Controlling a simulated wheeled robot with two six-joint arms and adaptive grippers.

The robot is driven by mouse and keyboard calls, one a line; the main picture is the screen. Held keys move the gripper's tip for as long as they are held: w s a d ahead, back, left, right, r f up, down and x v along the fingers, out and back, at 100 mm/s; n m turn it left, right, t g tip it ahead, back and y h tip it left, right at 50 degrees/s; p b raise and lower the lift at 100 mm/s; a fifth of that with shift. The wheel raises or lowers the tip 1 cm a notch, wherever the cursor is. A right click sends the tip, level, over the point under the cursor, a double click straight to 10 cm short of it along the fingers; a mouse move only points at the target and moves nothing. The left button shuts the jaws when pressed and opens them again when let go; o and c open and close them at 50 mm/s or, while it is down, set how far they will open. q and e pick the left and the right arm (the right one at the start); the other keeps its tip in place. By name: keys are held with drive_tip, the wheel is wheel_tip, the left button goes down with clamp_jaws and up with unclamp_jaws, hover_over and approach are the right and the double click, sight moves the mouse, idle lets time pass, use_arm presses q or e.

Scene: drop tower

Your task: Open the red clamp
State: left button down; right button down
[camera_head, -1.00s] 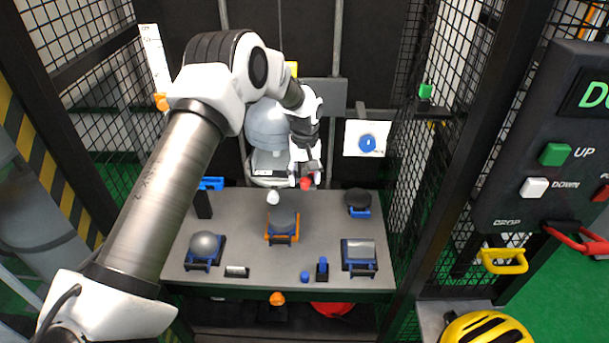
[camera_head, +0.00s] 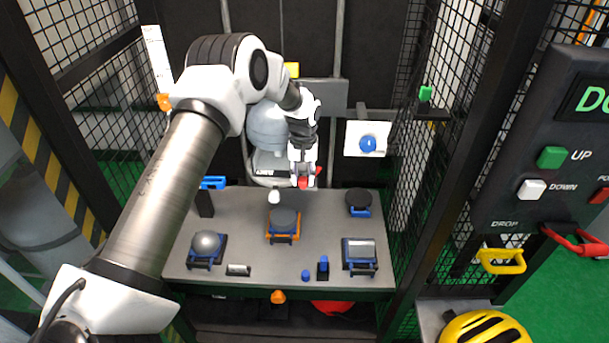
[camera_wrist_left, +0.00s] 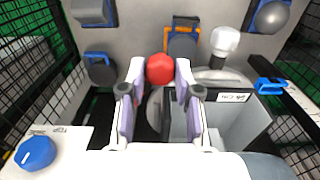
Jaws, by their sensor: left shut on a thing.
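The red clamp's faceted knob (camera_wrist_left: 159,68) sits between my left gripper's fingertips (camera_wrist_left: 160,82) in the wrist view. In the head view the red clamp (camera_head: 304,182) shows at the back edge of the grey table, just below my left gripper (camera_head: 302,175), in front of the grey rounded machine body. My left gripper points down and is shut on the knob. The rest of the clamp is mostly hidden by the fingers. My right gripper is not in view.
The grey table (camera_head: 258,268) holds several pieces in blue and orange holders, including a grey ball (camera_head: 206,243). A white knob lever (camera_head: 274,197) stands close left of the gripper. A blue dial (camera_head: 367,144) is at the right. Mesh walls close both sides.

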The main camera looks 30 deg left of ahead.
sight(303, 178)
use_arm(q)
drive_tip(key=c, duration=0.8)
unclamp_jaws()
wheel_tip(303, 178, up, 12)
